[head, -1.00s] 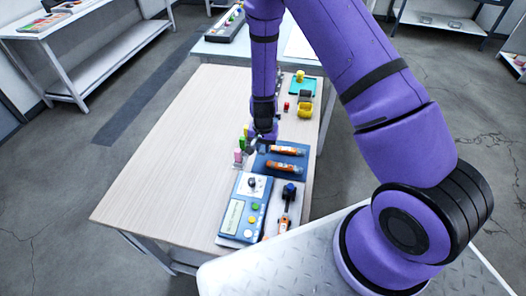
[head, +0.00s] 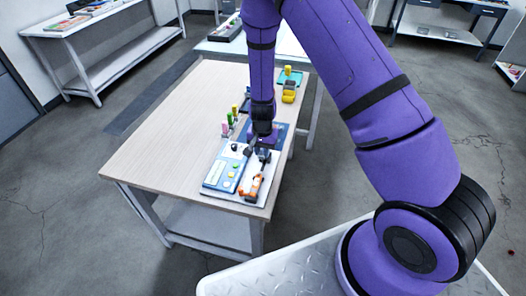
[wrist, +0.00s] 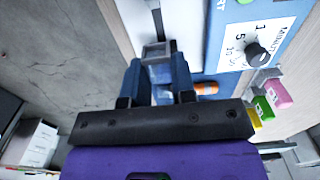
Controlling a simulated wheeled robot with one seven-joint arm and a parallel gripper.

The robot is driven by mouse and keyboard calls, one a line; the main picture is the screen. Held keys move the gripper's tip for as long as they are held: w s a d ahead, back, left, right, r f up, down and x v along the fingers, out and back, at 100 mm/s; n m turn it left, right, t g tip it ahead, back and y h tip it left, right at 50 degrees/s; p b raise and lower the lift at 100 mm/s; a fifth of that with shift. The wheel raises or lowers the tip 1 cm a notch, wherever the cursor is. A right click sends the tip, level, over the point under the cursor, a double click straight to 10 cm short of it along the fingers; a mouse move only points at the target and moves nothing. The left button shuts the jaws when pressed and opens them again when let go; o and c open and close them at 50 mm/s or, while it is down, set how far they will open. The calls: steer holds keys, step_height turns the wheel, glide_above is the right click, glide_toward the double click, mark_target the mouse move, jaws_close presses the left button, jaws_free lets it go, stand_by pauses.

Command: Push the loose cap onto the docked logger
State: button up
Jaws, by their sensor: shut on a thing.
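The docked logger (head: 252,188), orange with a pale band, lies on the white board at the near right of the table. A dark blue piece, which looks like the loose cap (head: 264,155), sits just beyond it at my gripper (head: 258,147). In the wrist view, my gripper (wrist: 157,60) has its fingers close together with a bluish piece between them. Its exact outline is hidden by the fingers. The gap between cap and logger is too small to judge.
A blue panel (head: 221,175) with a dial and buttons lies left of the logger. Pink, green and yellow pieces (head: 229,119) stand beyond it. An orange item (wrist: 206,88) lies close beside my gripper in the wrist view. The table's left side (head: 165,150) is clear.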

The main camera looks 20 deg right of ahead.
mark_target(263, 168)
steer(key=shift+s+f, duration=0.15)
steer(key=shift+f, duration=3.25)
steer(key=shift+s+a, duration=0.55)
steer(key=shift+s, duration=0.15)
steer(key=shift+c, duration=0.2)
stand_by(0.5)
steer(key=o, duration=1.1)
steer(key=shift+r, duration=0.6)
steer(key=shift+r, duration=2.95)
